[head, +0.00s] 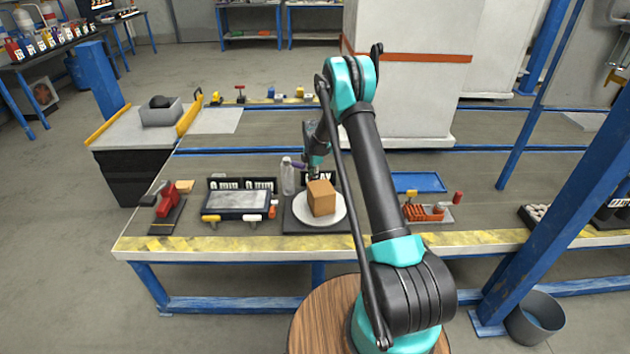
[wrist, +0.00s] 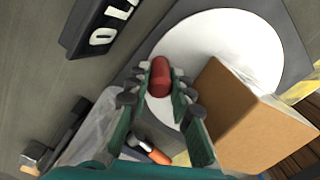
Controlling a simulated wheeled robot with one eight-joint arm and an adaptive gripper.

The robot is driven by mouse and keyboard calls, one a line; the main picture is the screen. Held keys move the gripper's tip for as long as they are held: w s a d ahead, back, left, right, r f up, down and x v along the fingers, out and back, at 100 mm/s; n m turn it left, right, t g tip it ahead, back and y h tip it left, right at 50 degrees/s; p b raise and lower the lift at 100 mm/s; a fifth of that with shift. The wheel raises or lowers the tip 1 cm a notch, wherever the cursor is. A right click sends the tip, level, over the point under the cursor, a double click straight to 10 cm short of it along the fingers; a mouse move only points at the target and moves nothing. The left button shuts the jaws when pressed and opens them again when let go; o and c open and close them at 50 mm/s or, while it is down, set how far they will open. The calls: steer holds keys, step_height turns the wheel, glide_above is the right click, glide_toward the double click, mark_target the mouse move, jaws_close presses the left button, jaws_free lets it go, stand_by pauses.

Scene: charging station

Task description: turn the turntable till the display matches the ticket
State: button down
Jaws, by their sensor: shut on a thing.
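The turntable (head: 337,218) is a white round disc on a dark base, also large in the wrist view (wrist: 225,35). A brown box (head: 321,197) sits on it and shows at the right of the wrist view (wrist: 255,125). My gripper (wrist: 160,88) is shut on a red knob (wrist: 160,76) at the disc's edge. In the head view my arm reaches over behind the box, and the knob is hidden there. A black display (wrist: 100,35) with white letters stands behind the turntable, only partly readable. I cannot pick out the ticket.
Left of the turntable are a clear bottle (head: 288,177), a screen device (head: 237,203) and a red clamp-like tool (head: 168,203). Right of it lie a blue tray (head: 418,182) and an orange rack (head: 424,212). The belt behind is mostly clear.

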steer(key=shift+a, duration=0.15)
stand_by(0.4)
steer(key=c, duration=1.3)
jaws_free()
step_height(320, 180, up, 12)
steer(key=shift+c, duration=0.3)
